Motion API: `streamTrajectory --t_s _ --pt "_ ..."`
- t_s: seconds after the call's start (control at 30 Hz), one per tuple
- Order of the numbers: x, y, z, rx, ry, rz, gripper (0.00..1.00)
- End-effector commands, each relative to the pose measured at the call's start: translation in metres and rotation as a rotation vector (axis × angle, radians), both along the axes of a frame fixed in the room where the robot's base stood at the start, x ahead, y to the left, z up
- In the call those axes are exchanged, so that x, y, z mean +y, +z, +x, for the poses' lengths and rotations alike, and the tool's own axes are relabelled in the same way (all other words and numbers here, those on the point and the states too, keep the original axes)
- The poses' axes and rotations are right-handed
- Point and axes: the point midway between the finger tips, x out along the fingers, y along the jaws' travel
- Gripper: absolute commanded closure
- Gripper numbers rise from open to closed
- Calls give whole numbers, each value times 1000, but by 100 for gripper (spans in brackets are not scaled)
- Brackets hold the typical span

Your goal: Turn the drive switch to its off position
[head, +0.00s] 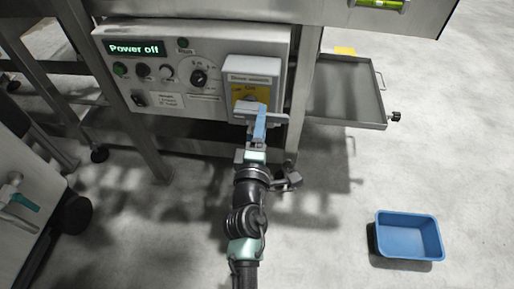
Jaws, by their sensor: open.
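The control panel (210,58) on the machine's front carries a pale switch box (253,66) at its right end, with small label text I cannot read clearly. On the box is a yellow plate (241,92), with a dark switch part on it mostly hidden. My gripper (259,108) is open in front of the lower part of this box and covers much of the switch. I cannot tell the switch's position or whether the fingers touch it. The panel display (134,48) reads "Power off".
A round selector knob (198,77), several small buttons and a rocker switch (139,99) sit left of the box. A metal tray (345,92) juts out at the right. A blue bin (408,236) stands on the open floor.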

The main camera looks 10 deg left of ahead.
Motion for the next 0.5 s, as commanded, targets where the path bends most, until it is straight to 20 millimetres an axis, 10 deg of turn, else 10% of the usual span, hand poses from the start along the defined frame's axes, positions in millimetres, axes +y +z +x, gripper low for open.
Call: streamTrajectory --t_s 0.5 --pt "0 -2 -91 2 -1 -2 40"
